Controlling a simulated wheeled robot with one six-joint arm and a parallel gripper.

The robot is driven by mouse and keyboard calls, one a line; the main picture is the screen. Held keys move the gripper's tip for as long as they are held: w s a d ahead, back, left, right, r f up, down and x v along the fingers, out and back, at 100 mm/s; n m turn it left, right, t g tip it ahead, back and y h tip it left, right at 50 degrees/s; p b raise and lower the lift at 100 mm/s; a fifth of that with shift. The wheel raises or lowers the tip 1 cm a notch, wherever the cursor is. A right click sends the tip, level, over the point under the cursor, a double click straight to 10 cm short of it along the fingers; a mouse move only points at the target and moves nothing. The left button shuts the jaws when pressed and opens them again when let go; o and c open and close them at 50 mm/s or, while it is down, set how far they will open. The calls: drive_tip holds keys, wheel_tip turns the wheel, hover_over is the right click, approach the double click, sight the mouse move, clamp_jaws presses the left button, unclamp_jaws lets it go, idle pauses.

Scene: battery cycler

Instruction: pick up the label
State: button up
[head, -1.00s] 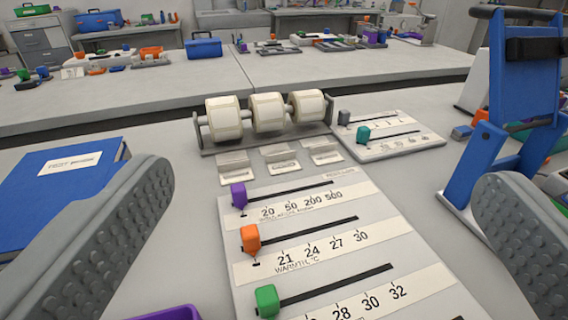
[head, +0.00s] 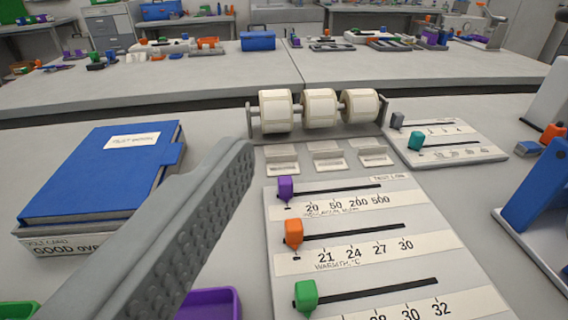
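Three cream label rolls, the left (head: 276,111), middle (head: 319,107) and right (head: 360,106), sit on a grey roll holder (head: 250,122) at the back of the near bench. In front of each lies a small pale label piece: left (head: 281,158), middle (head: 328,158) and right (head: 373,153). I cannot tell which one is the label meant. One grey ridged finger of my gripper (head: 195,235) shows at the left, its tip appearing left of the holder. The other finger is out of frame, well apart, so the gripper is open. Nothing is seen held.
A slider panel (head: 455,262) with purple, orange and green knobs lies in front of the labels. A smaller slider board (head: 470,150) is at right. A blue binder (head: 85,185) lies at left, and a blue stand (head: 545,205) is at the right edge. A purple tray (head: 212,304) is near the bottom.

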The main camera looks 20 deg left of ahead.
idle(0.3)
drive_tip(key=c, duration=0.4)
drive_tip(key=shift+w+r, duration=0.1)
drive_tip(key=shift+w, duration=0.15)
drive_tip(key=c, duration=0.3)
drive_tip(key=w, duration=0.1)
drive_tip(key=w+m+g, duration=0.1)
drive_tip(key=w, duration=0.1)
drive_tip(key=w+a+g, duration=0.1)
drive_tip(key=shift+w+r+m+y, duration=0.25)
drive_tip(key=shift+r+m+y, duration=0.05)
drive_tip(key=shift+r, duration=0.1)
drive_tip(key=c, duration=0.9)
drive_tip(key=shift+o, duration=0.2)
drive_tip(key=m+g, duration=1.2)
drive_tip(key=g, duration=0.3)
hover_over(280, 155)
wheel_tip(280, 155, down, 16)
drive_tip(key=shift+f, duration=0.1)
drive_tip(key=shift+w+d+f, duration=0.1)
drive_tip(key=shift+w+f, duration=0.05)
drive_tip(key=shift+f, duration=2.45)
